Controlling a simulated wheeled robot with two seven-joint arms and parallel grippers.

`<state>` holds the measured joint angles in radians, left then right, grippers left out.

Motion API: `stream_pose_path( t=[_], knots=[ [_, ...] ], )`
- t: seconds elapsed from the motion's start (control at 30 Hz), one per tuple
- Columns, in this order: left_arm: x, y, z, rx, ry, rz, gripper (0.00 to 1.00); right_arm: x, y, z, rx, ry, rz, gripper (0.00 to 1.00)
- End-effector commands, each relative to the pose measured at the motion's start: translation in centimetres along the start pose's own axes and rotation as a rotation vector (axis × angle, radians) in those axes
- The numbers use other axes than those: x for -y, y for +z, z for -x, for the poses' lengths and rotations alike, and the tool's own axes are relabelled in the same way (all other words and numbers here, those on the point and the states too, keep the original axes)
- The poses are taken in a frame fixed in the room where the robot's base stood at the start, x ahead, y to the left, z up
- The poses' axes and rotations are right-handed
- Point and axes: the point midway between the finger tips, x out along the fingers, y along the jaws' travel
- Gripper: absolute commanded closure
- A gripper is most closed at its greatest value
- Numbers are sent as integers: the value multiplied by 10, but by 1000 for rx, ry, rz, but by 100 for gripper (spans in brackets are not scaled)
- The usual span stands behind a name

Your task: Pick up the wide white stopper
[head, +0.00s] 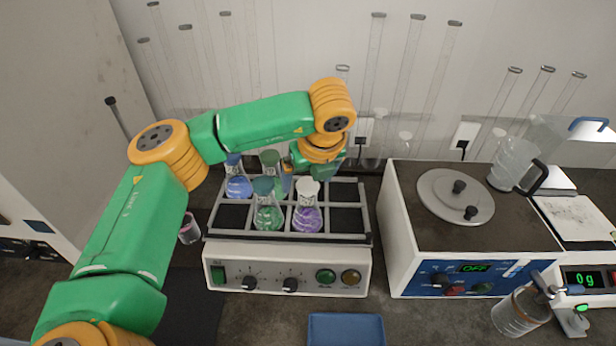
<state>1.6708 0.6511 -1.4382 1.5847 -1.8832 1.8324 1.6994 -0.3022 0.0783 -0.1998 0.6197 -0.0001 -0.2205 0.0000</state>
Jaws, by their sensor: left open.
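A wide white stopper (308,185) sits in the mouth of the flask with purple liquid (307,215), at the front right of the flasks in the shaker rack. My left gripper (305,172) points down over the rack, just behind and above the stopper as seen from the head. It is open, and its fingers are largely hidden by my wrist. I cannot tell whether they touch anything. My right gripper is out of view.
Flasks with green (267,213) and blue (238,184) liquid stand close by in the shaker rack (345,237). A white device with a round lid (455,199) stands to the right. A blue tray (345,330) lies in front. Tall glass tubes line the wall.

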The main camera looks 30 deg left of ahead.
Motion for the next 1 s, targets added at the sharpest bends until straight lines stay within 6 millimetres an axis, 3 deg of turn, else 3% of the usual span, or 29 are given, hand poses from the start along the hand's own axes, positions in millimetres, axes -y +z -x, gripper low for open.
stream_pose_path(
  t=[0.07,0.3,0.37,0.63,0.87,1.0],
  knots=[
    [0,2,-8,-2,3,2,7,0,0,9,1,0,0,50],
    [1,0,-16,1,-1,2,7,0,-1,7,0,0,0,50],
    [1,0,-16,1,-1,2,21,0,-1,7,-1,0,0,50],
    [1,0,-16,1,-1,1,94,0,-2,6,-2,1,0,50],
    [1,1,-15,1,-1,1,96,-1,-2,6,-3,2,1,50],
    [2,5,-5,3,-4,3,96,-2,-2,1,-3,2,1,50]
  ],
)
